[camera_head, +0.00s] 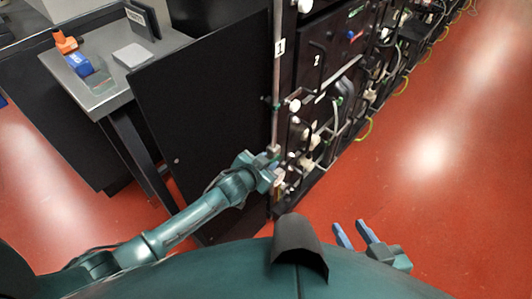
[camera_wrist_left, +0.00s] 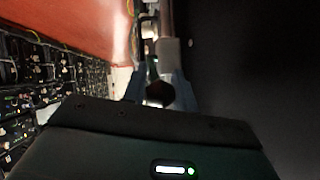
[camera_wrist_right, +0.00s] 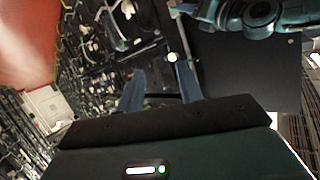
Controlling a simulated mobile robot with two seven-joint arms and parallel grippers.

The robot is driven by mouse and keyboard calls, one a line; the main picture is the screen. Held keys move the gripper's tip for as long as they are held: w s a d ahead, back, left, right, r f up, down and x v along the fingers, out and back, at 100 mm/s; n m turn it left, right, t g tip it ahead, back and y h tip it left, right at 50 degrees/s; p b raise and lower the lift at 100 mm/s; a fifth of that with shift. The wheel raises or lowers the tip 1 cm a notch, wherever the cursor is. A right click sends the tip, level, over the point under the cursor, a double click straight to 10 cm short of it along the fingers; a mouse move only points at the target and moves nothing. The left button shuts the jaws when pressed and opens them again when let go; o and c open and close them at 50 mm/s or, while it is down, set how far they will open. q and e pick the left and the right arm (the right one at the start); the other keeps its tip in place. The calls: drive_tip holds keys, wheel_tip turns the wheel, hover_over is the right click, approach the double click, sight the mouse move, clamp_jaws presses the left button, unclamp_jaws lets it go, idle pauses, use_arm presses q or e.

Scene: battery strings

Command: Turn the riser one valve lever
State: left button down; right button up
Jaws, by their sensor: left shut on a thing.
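The riser one pipe (camera_head: 277,85) runs upright along the rack edge, with a white tag marked 1 (camera_head: 280,48). My left gripper (camera_head: 276,165) is at its lower end, shut on what appears to be the valve lever. In the left wrist view a dark end piece (camera_wrist_left: 160,93) sits between the blue fingers, below a pale collar (camera_wrist_left: 168,52) on the pipe. The lever's shape and angle are largely hidden by the fingers. My right gripper (camera_head: 348,228) is open and empty, low in front of the rack; its spread fingers also show in the right wrist view (camera_wrist_right: 160,85).
A black panel (camera_head: 205,95) stands just left of the pipe. The battery rack (camera_head: 330,75) with cables and fittings runs to the right. A grey bench (camera_head: 100,80) holds an orange and blue object (camera_head: 72,55). The red floor (camera_head: 430,170) at right is clear.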

use_arm(q)
drive_tip(key=shift+w+d+r+g+p, duration=0.15)
drive_tip(key=shift+r+g+p, duration=0.2)
drive_tip(key=shift+p, duration=0.5)
use_arm(e)
drive_tip(key=shift+w+a+f+g, duration=0.3)
drive_tip(key=shift+w+a+g, duration=0.05)
drive_tip(key=shift+a+g, duration=0.25)
use_arm(q)
drive_tip(key=c, duration=1.1)
unclamp_jaws()
drive_tip(key=shift+f, duration=0.1)
drive_tip(key=p+v, duration=0.3)
drive_tip(key=v, duration=1)
drive_tip(key=shift+r+p, duration=0.2)
drive_tip(key=shift+p, duration=0.2)
use_arm(e)
drive_tip(key=shift+w+a+r+g, duration=0.1)
drive_tip(key=shift+a+r+g, duration=0.15)
drive_tip(key=shift+r, duration=0.25)
use_arm(q)
drive_tip(key=shift+d, duration=0.1)
